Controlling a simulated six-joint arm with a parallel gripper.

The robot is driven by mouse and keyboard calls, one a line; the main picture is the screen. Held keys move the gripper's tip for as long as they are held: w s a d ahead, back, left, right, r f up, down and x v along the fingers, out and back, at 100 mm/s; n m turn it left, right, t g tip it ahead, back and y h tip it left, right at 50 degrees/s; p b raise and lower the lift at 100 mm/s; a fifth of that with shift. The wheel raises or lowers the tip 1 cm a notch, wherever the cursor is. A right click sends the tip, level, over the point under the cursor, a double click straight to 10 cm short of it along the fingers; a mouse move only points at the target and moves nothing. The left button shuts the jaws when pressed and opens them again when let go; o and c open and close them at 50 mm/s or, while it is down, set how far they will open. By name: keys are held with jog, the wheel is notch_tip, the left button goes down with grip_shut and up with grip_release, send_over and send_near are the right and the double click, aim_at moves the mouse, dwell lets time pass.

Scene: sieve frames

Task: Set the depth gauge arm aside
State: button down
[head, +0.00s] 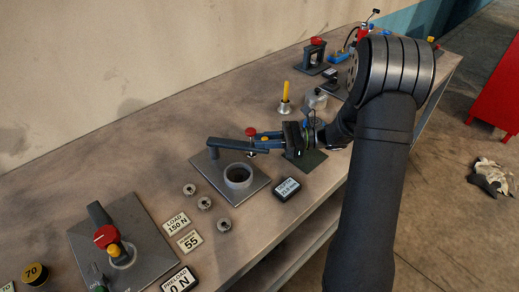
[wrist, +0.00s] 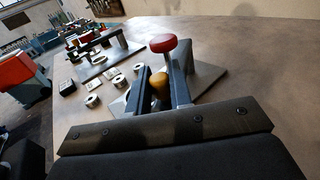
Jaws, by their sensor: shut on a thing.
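The depth gauge arm (head: 228,145) is a dark grey bar on a post at the back left of a grey base plate (head: 262,183). It has a red knob (head: 251,131) on a stem, which also shows in the wrist view (wrist: 163,44). My gripper (head: 261,138) is at the arm's right end. Its fingers are shut on the yellow knob (wrist: 158,79) beside the red one. The bar crosses behind and above a grey cup (head: 238,176) on the plate. My fingers hide part of the yellow knob.
A depth readout (head: 287,189) stands right of the plate. Several metal rings (head: 204,203) and label cards (head: 176,223) lie in front. A second fixture (head: 123,246) with red and yellow knobs stands at front left. A bell-shaped piece with yellow handle (head: 286,98) stands behind. Bench is clear at back left.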

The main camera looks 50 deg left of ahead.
jog(key=shift+w+a+n+g+h, duration=0.75)
jog(key=shift+w+a+n+h, duration=0.2)
jog(key=shift+h, duration=0.35)
jog(key=shift+w+a+n+g+h, duration=0.75)
jog(key=shift+w+a+n+h, duration=0.15)
jog(key=shift+h, duration=0.4)
jog(key=c, duration=1.3)
grip_release()
jog(key=shift+c, duration=0.2)
